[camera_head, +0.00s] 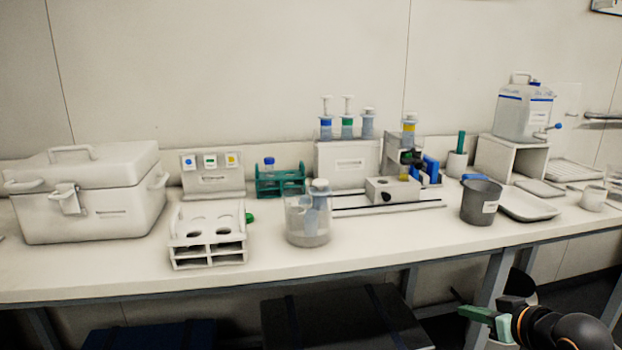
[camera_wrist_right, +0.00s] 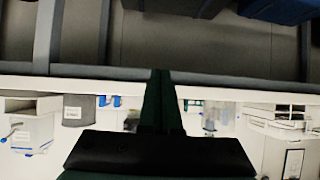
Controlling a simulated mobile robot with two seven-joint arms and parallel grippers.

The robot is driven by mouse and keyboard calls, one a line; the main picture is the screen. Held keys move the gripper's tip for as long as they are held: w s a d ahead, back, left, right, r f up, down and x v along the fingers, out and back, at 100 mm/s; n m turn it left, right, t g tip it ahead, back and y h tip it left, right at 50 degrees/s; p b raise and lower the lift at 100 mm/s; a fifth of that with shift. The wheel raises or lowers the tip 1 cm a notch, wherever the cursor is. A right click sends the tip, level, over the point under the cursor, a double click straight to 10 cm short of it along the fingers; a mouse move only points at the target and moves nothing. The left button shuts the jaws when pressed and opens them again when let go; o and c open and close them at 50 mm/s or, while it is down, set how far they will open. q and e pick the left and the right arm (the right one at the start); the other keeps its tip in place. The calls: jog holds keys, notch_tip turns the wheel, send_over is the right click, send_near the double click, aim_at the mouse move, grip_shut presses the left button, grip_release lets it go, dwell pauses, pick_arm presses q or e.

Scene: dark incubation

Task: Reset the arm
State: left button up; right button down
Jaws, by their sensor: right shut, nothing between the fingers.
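My right gripper (camera_head: 482,316) shows at the lower right of the head view, in front of and below the bench's front edge. Its green fingers are shut with nothing between them. In the right wrist view the closed fingers (camera_wrist_right: 160,98) stand upright in the middle, and the bench appears upside down behind them. My left arm and gripper are not in the head view.
The white bench (camera_head: 395,240) holds a cool box (camera_head: 95,205), a white rack (camera_head: 207,250), a jar (camera_head: 308,228), a green tube rack (camera_head: 280,182), a grey cup (camera_head: 481,202) and a water canister (camera_head: 522,110). Dark boxes (camera_head: 345,320) stand under it. The bench's front strip is mostly clear.

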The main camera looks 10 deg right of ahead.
jog(key=s+a+f+g, duration=0.1)
jog(key=s+a+f, duration=0.35)
jog(key=f, duration=0.35)
jog(key=s+a+f+g, duration=0.1)
jog(key=s+a+f, duration=0.35)
jog(key=f, duration=0.45)
jog(key=s+a+f+n+y, duration=0.1)
jog(key=s+a+f, duration=0.3)
jog(key=s+a, duration=0.3)
jog(key=s+a+f, duration=0.5)
jog(key=s+a, duration=0.2)
pick_arm(q)
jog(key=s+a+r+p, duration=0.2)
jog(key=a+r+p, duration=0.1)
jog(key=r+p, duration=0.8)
jog(key=p, duration=0.4)
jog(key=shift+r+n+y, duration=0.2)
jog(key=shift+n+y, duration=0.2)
pick_arm(e)
jog(key=s+d+r, duration=0.1)
jog(key=d+r, duration=0.2)
jog(key=r, duration=0.9)
jog(key=shift+d+m+h, duration=0.3)
